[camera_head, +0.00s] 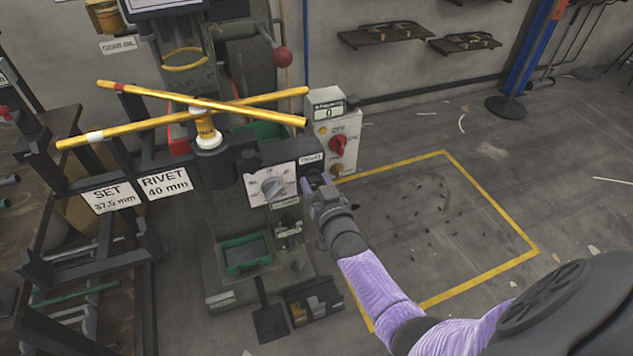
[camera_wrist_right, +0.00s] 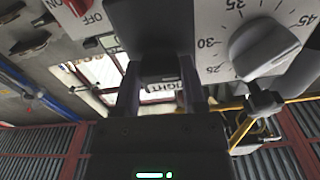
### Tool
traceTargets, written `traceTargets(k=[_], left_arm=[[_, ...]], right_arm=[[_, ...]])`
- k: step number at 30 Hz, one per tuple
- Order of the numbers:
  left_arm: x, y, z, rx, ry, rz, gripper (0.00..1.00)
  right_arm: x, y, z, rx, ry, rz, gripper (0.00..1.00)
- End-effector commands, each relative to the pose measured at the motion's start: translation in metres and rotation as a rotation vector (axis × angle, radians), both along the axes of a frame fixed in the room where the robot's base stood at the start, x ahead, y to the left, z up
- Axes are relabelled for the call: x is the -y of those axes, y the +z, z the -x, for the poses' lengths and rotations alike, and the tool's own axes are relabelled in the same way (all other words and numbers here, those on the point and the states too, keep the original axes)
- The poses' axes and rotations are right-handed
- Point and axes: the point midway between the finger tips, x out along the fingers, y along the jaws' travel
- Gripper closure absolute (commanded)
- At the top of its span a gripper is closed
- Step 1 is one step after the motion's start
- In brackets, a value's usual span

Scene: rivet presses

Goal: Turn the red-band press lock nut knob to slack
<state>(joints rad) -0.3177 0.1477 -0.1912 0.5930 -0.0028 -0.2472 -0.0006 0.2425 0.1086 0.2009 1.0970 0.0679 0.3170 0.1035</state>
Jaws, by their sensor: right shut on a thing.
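A dark press (camera_head: 212,172) stands left of centre, with a white dial panel (camera_head: 270,185) at its right. Two yellow rods cross above it; one (camera_head: 215,104) has a red band near its left end, the other (camera_head: 75,141) a white band. My right gripper (camera_head: 314,184) is at the panel's right edge. In the right wrist view my gripper (camera_wrist_right: 161,95) is shut on a dark part, apparently the lock nut knob (camera_wrist_right: 160,45); the fingers hide much of it. My left gripper is not in view.
A grey dial knob (camera_wrist_right: 265,48) on a numbered scale is close beside my right gripper. A control box with a red switch (camera_head: 338,145) stands just behind. A green tray (camera_head: 243,268) sits below the panel. The yellow-taped floor area (camera_head: 440,220) at right is clear apart from small debris.

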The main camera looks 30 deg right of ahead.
Motion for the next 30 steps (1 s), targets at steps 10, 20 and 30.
traceTargets(k=[10, 20, 30], left_arm=[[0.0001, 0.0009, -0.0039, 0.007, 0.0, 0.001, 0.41], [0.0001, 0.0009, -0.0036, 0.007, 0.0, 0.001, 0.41], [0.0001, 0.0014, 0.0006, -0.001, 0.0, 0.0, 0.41]], right_arm=[[-0.0003, -0.0015, 0.0006, -0.026, 0.0, 0.091, 1.0], [-0.0002, -0.0017, 0.0006, -0.029, 0.0, 0.104, 1.0], [-0.0001, -0.0012, 0.0004, -0.028, 0.0, 0.103, 0.12]])
